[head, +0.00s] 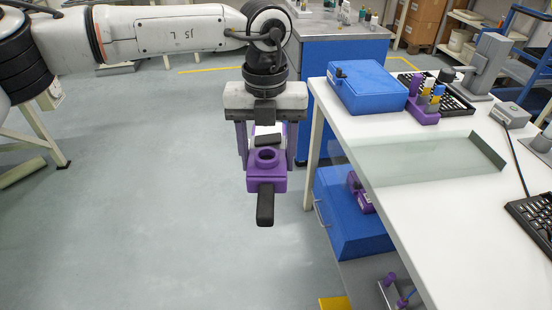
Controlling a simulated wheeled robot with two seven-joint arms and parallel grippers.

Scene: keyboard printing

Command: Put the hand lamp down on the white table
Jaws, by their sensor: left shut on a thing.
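My left gripper (266,158) points down and is shut on the hand lamp (266,183). The hand lamp has a purple body with a round dark opening on top and a black handle sticking out toward the bottom of the picture. It hangs over the open floor, to the left of the white table (405,215) and apart from it. The white table takes up the right side of the head view. My right gripper is not in view.
On the table are a blue case (367,88), a purple holder (423,112) with pens or vials, a pale glass-like sheet (425,160), a grey stand (488,65) and a black keyboard (535,222). The near part of the tabletop is clear. A blue cabinet (350,215) stands beneath.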

